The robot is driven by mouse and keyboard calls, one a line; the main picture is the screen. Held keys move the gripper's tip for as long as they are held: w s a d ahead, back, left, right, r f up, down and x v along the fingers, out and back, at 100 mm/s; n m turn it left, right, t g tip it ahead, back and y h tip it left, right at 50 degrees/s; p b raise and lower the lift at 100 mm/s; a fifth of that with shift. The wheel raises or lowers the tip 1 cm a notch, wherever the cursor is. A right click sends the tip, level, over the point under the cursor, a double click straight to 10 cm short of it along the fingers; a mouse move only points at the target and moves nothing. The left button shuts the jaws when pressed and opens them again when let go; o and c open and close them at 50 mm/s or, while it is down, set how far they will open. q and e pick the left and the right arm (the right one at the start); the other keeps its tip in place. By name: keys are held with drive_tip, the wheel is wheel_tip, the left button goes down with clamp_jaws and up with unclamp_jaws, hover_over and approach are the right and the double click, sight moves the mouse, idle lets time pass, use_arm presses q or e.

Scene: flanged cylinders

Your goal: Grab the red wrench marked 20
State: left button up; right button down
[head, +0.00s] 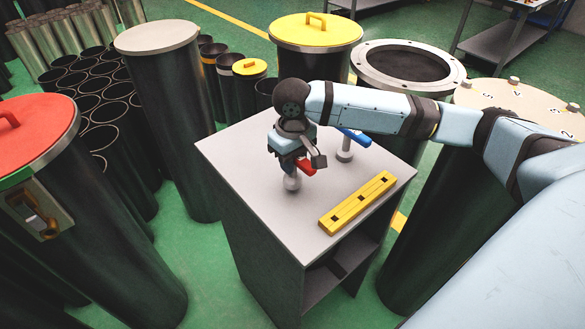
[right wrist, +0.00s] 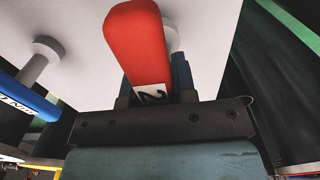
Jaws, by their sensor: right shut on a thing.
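The red wrench (head: 304,165) is at my right gripper, above the grey cabinet top, next to a pale round-based stand (head: 292,183). In the right wrist view the red handle (right wrist: 137,45) runs into my right gripper (right wrist: 155,98), which is shut on it. A white label with a dark "2" shows on the handle; the rest of the marking is hidden by the gripper. A blue wrench (head: 355,137) rests on another stand (head: 345,152) just to the right, and its lettered handle shows in the right wrist view (right wrist: 28,100). My left gripper is not in view.
The grey cabinet (head: 240,160) carries a yellow slotted bar (head: 357,203) near its right edge. Tall dark cylinders surround it, one with a red lid (head: 40,130), one with a yellow lid (head: 316,30), and an open flanged one (head: 408,65). The cabinet top's front left is clear.

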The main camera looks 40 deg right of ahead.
wheel_tip(320, 180, up, 17)
idle(0.4)
